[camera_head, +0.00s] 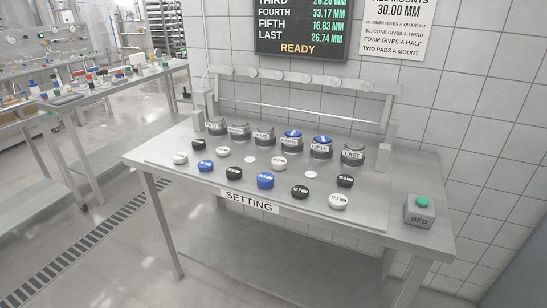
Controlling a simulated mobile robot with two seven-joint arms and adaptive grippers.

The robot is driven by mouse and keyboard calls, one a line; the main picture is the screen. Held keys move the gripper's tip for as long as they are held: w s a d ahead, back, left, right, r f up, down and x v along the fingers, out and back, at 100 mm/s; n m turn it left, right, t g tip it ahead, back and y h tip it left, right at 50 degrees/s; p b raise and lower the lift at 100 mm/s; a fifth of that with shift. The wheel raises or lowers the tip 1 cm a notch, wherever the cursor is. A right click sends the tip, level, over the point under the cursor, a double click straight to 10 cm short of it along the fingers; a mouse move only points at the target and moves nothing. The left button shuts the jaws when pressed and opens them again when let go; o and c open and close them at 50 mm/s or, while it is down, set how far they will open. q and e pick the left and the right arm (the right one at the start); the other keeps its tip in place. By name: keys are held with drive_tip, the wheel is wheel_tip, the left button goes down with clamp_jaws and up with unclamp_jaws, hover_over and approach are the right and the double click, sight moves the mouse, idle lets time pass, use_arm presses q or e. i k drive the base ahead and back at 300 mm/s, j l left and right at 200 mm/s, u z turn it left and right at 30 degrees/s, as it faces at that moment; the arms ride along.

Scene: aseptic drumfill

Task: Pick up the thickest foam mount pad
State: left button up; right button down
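Neither of my grippers is in view. Several round pads in white, black and blue lie on the steel table (160,153), with small thickness labels that are mostly too small to read. Blue pads lie at the left (206,166) and at the middle front (265,180); the middle one looks larger. Black pads include one at the front (300,191) and one at the right (345,181). White pads include one at the front right (338,201) and one at the left (180,158). I cannot tell which colour is foam.
Several dark round mounts stand in a row behind the pads; the FIFTH (321,150) and its left neighbour (291,143) have blue tops. A grey BED box with a green button (423,202) sits at the right. A display (302,28) and a mount sign (396,27) hang behind.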

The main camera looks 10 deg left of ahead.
sight(264, 180)
drive_tip(key=i+j, duration=0.15)
drive_tip(key=j, duration=0.25)
drive_tip(key=i+j, duration=0.1)
drive_tip(key=j, duration=0.25)
drive_tip(key=i+j, duration=0.15)
drive_tip(key=j, duration=0.25)
drive_tip(key=i+j, duration=0.1)
drive_tip(key=j, duration=0.3)
